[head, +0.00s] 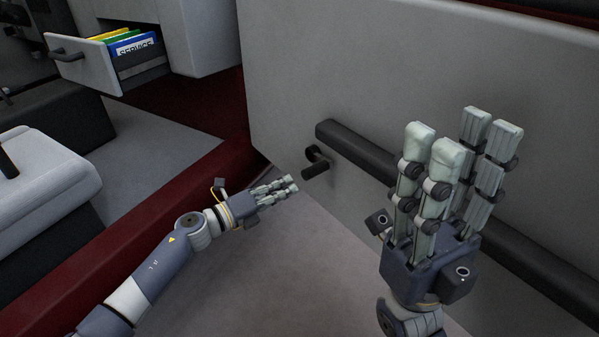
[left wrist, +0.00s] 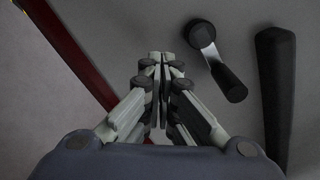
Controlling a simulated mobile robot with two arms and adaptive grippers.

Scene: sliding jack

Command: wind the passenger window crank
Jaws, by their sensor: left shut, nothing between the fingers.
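In the left wrist view the crank (left wrist: 211,54) shows a dark hub at top, a short silver arm and a black knob pointing down and right. My left gripper (head: 291,184) is shut and empty. Its fingertips are a little left of and below the crank knob, apart from it. In the left wrist view the left fingertips (left wrist: 160,58) meet, with the crank to their right. My right gripper (head: 461,135) is open and empty, fingers pointing up, in front of the bar.
The dark armrest bar (head: 355,153) runs along the door panel (head: 330,70) toward the lower right. A dark red sill (head: 150,215) lies left of my left arm. An open drawer (head: 88,62) with coloured folders is at the upper left. A grey seat (head: 45,185) is at the left.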

